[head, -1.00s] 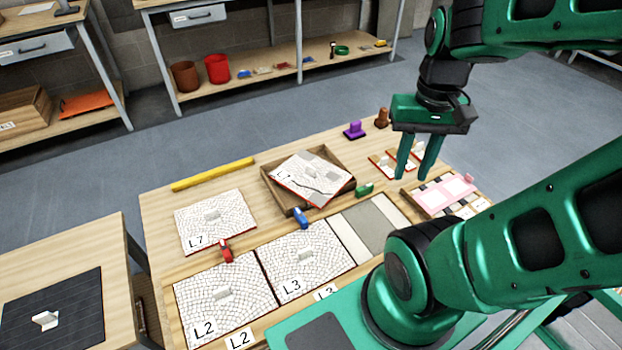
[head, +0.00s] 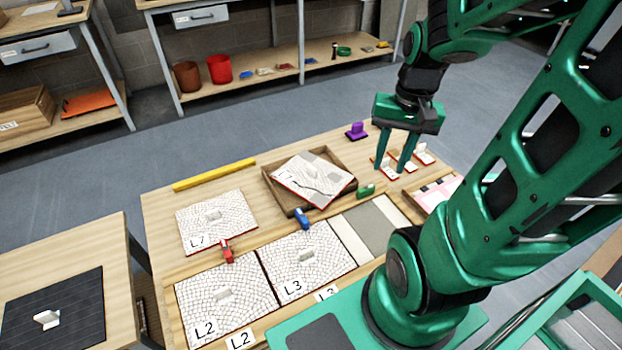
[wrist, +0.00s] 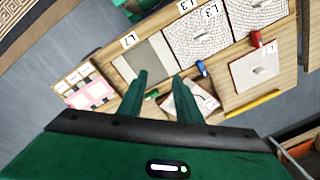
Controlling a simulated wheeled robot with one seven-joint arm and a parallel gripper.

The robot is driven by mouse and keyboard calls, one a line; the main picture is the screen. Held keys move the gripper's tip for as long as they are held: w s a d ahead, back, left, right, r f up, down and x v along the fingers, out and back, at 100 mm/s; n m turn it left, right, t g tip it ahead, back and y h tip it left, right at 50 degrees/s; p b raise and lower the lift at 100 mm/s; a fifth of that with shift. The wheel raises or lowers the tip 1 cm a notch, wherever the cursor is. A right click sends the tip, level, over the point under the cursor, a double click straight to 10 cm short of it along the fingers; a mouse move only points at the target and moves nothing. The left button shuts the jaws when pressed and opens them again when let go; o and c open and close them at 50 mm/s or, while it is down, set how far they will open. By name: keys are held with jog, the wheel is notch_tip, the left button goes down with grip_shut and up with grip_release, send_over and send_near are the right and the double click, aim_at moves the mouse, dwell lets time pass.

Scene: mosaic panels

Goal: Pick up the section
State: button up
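Several mosaic sections with small upright grips lie on the table. Section L7 (head: 235,212) is at the left, L2 (head: 200,290) is front left, and L3 (head: 325,272) is beside it. Another section (head: 318,170) with a dark line across it rests askew in a wooden tray (head: 283,205). It shows partly behind a finger in the wrist view (wrist: 200,98). My gripper (head: 391,169) is open and empty, to the right of the tray and above small red-edged pieces (head: 424,155). The wrist view shows its two fingers (wrist: 161,76) spread apart.
Red (head: 226,251), blue (head: 302,218) and green (head: 366,191) tools lie among the sections. A yellow bar (head: 213,175) lies along the back edge. A purple item (head: 356,131) stands behind. A bare grey slot (head: 375,224) is right of L3.

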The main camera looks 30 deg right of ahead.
jog(key=w+a+f+m+t+y, duration=0.1)
jog(key=w+f+m+t+y, duration=0.2)
jog(key=w+f, duration=0.85)
jog(key=m+t+y, duration=0.2)
jog(key=m+t, duration=0.6)
jog(key=m, duration=1.1)
send_near(308, 167)
jog(key=shift+w+a+f, duration=0.15)
jog(key=shift+w+a, duration=0.05)
jog(key=shift+a, duration=0.25)
jog(key=shift+w+a+f, duration=0.1)
jog(key=shift+w+a, duration=0.1)
jog(key=shift+a, duration=0.2)
jog(key=shift+w+d+f+m+t, duration=0.2)
jog(key=shift+d+f+m+t, duration=0.25)
jog(key=shift+m, duration=0.45)
jog(key=x, duration=0.5)
jog(key=shift+w+f, duration=0.1)
jog(key=shift+w, duration=0.05)
jog(key=shift+d+f+x, duration=0.1)
jog(key=shift+d+x, duration=0.05)
jog(key=shift+x, duration=1.2)
jog(key=shift+d+f+x, duration=0.1)
jog(key=shift+d+x, duration=0.05)
jog(key=shift+x, duration=1.15)
